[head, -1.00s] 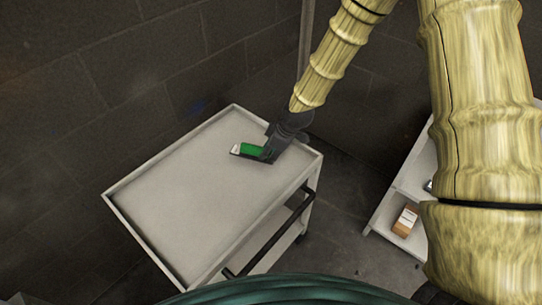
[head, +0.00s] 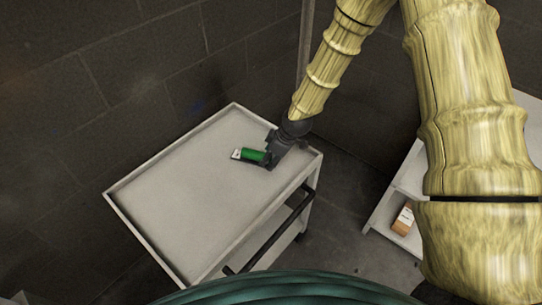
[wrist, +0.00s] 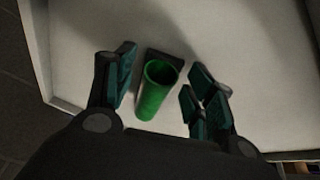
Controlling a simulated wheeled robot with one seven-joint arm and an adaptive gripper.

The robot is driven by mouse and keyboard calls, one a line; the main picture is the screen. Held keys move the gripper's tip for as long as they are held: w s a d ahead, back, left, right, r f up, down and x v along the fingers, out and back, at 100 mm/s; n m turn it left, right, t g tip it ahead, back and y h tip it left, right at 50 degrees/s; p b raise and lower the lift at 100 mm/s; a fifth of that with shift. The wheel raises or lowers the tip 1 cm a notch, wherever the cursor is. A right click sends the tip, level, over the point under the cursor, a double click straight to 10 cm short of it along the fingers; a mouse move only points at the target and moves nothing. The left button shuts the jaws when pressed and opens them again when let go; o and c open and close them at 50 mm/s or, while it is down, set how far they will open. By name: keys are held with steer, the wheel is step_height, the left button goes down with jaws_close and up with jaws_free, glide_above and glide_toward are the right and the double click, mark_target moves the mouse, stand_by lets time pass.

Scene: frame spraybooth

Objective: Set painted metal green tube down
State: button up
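The green tube (head: 253,156) is at the right part of the grey cart's top tray (head: 185,195). In the wrist view the tube (wrist: 152,95) has its open round mouth facing my camera. My gripper (head: 270,150) is at the tube's right end in the head view. In the wrist view my gripper (wrist: 158,88) is open, with a finger on each side of the tube and narrow gaps showing. A small pale piece (head: 237,154) shows at the tube's left end. A dark patch lies beyond the tube in the wrist view; I cannot tell what it is.
The tray has a raised rim, and its left and front parts are bare. The cart has a dark handle (head: 270,235) at its front right. A white shelf stands at the right with an orange-brown box (head: 403,219). Dark block walls stand behind.

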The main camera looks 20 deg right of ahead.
steer(key=shift+d+r, duration=0.1)
steer(key=shift+r, duration=0.35)
steer(key=b+v, duration=0.1)
steer(key=v, duration=1)
steer(key=shift+r+b, duration=0.15)
steer(key=shift+b, duration=0.25)
steer(key=shift+s, duration=0.1)
